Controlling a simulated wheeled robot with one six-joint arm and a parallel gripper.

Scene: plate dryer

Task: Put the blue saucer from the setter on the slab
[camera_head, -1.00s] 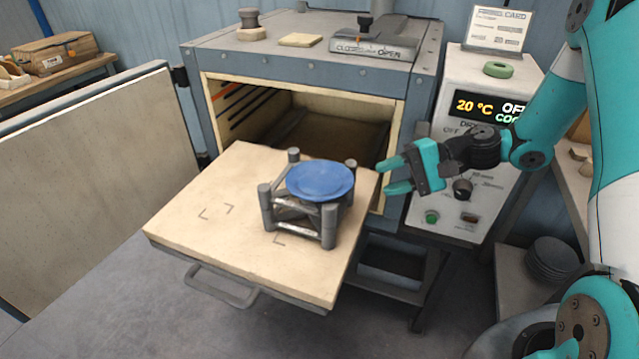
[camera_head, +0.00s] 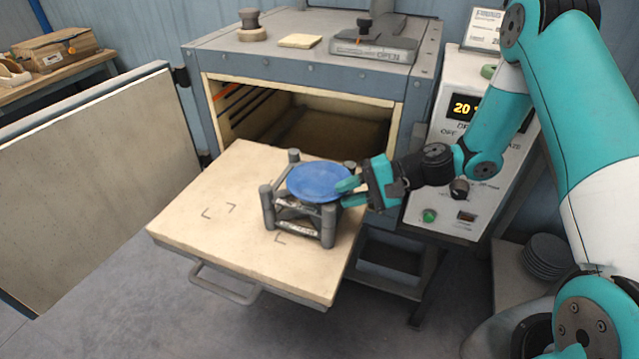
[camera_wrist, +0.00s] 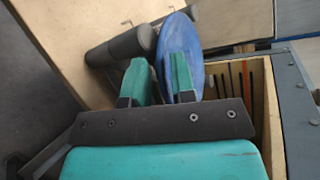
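The blue saucer (camera_head: 316,181) lies flat on top of the setter (camera_head: 328,229), a grey frame with upright posts. The setter stands on the right part of the cream slab (camera_head: 190,225), which sticks out in front of the oven opening. Dark corner marks show on the bare slab left of the setter. My gripper (camera_head: 346,193) is at the saucer's right rim, fingers apart, one above and one below the rim. The wrist view shows the saucer (camera_wrist: 182,28) partly behind one finger of my gripper (camera_wrist: 157,75); contact cannot be told.
The oven (camera_head: 300,65) stands behind the slab, its door (camera_head: 95,180) swung open at the left. A control panel (camera_head: 455,200) stands at the right, close to my arm. A handle (camera_head: 225,292) hangs under the slab's front. Stacked dark plates (camera_head: 547,257) sit at the lower right.

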